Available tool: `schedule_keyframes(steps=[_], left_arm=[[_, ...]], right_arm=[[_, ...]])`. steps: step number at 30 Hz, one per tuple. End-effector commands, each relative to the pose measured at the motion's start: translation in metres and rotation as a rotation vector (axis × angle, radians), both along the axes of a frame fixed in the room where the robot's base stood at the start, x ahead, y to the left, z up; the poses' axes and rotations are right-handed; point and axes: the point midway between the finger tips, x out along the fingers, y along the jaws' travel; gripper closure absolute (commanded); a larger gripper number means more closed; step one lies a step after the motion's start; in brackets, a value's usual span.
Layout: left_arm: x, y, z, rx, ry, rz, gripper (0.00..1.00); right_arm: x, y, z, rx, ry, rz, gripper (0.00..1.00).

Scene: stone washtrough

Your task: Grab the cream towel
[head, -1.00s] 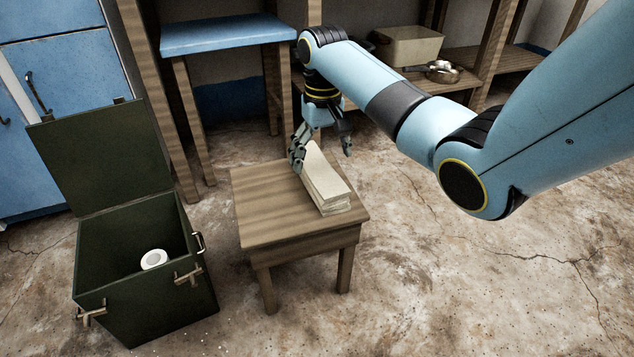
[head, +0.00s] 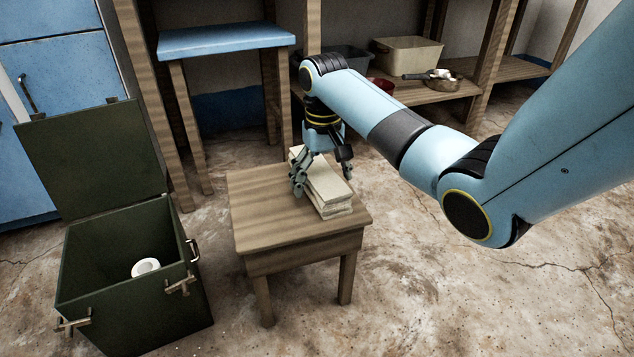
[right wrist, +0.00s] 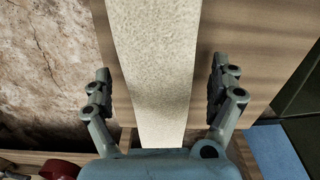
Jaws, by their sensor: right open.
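The cream towel (head: 325,187) lies folded in a stack on a small wooden stool (head: 262,232). In the right wrist view the towel (right wrist: 155,70) runs lengthwise between my open fingers. My right gripper (head: 323,181) is open, pointing down over the towel, with one finger on each side of it. In the right wrist view there is a gap between each finger of the right gripper (right wrist: 164,92) and the towel's edges. The far end of the towel is partly hidden by the gripper in the head view. My left gripper is not in view.
A dark green open box (head: 130,312) with a white roll (head: 145,267) inside stands left of the stool. A blue-topped table (head: 225,38) is behind. A wooden shelf (head: 440,92) holds a cream bin (head: 408,55) and a pan. Floor to the right is clear.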

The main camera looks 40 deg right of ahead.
Motion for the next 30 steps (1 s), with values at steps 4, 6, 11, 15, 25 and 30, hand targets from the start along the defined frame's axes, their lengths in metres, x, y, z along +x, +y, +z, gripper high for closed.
schedule_keyframes(steps=[4, 6, 11, 15, 25, 30], left_arm=[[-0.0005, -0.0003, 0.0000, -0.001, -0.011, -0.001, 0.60], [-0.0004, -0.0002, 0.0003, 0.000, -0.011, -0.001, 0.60], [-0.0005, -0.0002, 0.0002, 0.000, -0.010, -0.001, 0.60], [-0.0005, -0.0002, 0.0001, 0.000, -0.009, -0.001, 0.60], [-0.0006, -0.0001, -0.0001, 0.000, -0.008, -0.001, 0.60], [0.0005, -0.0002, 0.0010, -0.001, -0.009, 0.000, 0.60]], right_arm=[[0.0005, -0.0001, -0.0003, 0.000, -0.001, 0.000, 0.08], [0.0005, -0.0001, 0.0000, 0.000, -0.002, 0.000, 0.08], [0.0005, -0.0002, 0.0000, 0.000, -0.001, 0.000, 0.21], [0.0004, -0.0002, -0.0002, 0.000, -0.001, 0.000, 0.39], [0.0005, -0.0002, -0.0001, 0.000, -0.001, 0.000, 0.73], [0.0005, -0.0001, 0.0003, 0.000, -0.002, 0.000, 0.73]])
